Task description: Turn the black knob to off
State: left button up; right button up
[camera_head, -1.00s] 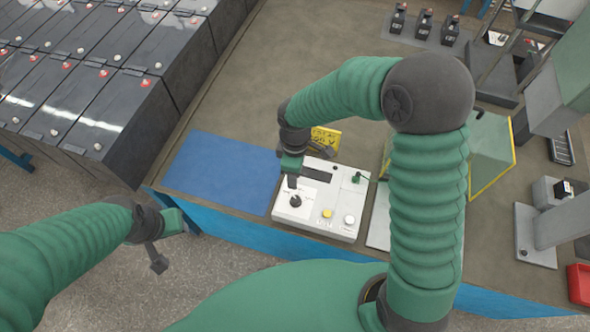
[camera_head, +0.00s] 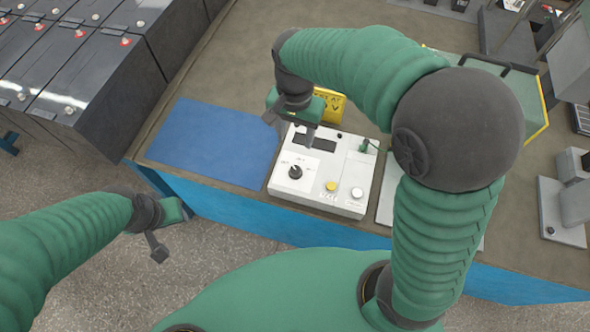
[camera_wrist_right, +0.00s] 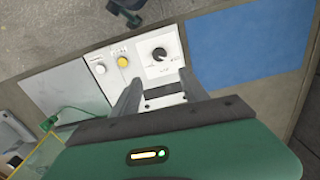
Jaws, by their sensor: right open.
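The black knob (camera_head: 295,172) sits on the left part of a white control box (camera_head: 345,193) on the bench. It also shows in the right wrist view (camera_wrist_right: 160,54), with its dial markings around it. My right gripper (camera_head: 308,136) is above the box's far part, by the dark display (camera_head: 318,141). In the right wrist view its two fingers (camera_wrist_right: 160,88) are apart with nothing between them, and the knob lies beyond them, not touched. My left gripper (camera_head: 172,232) hangs off the bench's front left, away from the box; its finger opening is unclear.
A yellow button (camera_head: 331,186) and a white button (camera_head: 357,193) are on the box, right of the knob. A blue mat (camera_head: 213,142) lies to the left. A yellow sign (camera_head: 330,103) stands behind. Black batteries (camera_head: 97,85) fill the far left.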

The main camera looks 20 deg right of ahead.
aim_at(295, 169)
notch_tip(295, 169, down, 16)
jog(key=shift+d+f+b, duration=0.1)
jog(key=shift+f+b, duration=0.1)
jog(key=shift+b, duration=0.7)
grip_shut()
jog(key=shift+r, duration=0.1)
